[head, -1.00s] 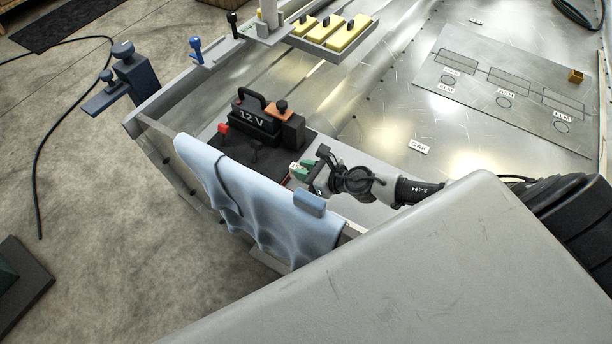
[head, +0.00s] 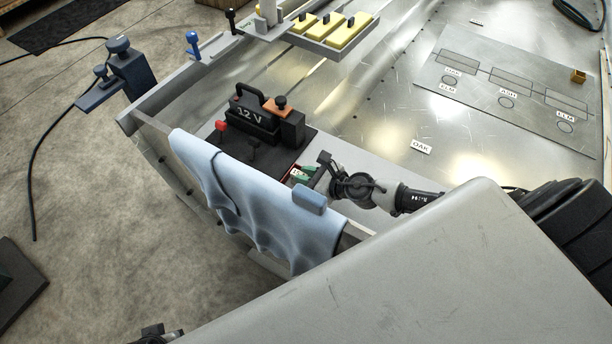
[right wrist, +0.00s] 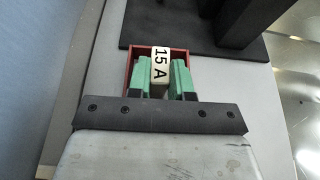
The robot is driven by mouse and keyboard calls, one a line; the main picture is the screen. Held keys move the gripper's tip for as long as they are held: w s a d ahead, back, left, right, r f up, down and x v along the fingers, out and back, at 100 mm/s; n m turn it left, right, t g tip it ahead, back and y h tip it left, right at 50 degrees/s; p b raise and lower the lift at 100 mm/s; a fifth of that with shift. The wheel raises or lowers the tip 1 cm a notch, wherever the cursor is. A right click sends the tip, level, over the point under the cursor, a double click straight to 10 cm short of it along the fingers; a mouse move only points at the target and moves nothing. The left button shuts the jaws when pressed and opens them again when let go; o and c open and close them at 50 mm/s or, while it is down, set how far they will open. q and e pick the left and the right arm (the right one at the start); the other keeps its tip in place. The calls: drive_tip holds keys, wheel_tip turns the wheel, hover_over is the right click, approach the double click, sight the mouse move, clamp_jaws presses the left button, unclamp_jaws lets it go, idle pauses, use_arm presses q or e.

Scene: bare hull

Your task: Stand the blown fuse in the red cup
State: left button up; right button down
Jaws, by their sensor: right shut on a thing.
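The blown fuse (right wrist: 160,66) is a small cream block marked "15 A". My right gripper (right wrist: 161,76) is shut on it with green fingertips on both sides. The red cup (right wrist: 129,66) is a square box, its walls showing around the fuse and fingertips in the right wrist view. The fuse is over or inside the cup; its lower end is hidden, so I cannot tell if it touches the bottom. In the head view the right gripper (head: 307,173) is by the battery's dark base. A dark piece, probably of my left gripper, shows at the bottom edge; its fingers are hidden.
A black 12 V battery (head: 250,118) with red and orange terminals stands beside the cup. A blue cloth (head: 240,195) hangs over the near hull wall, a blue block (head: 309,200) on it. A tray with yellow blocks (head: 348,33) lies beyond. The metal floor is mostly clear.

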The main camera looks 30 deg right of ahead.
use_arm(q)
drive_tip(key=shift+r, duration=0.2)
use_arm(e)
drive_tip(key=shift+f, duration=0.1)
drive_tip(key=c, duration=1)
unclamp_jaws()
use_arm(q)
drive_tip(key=shift+r, duration=0.2)
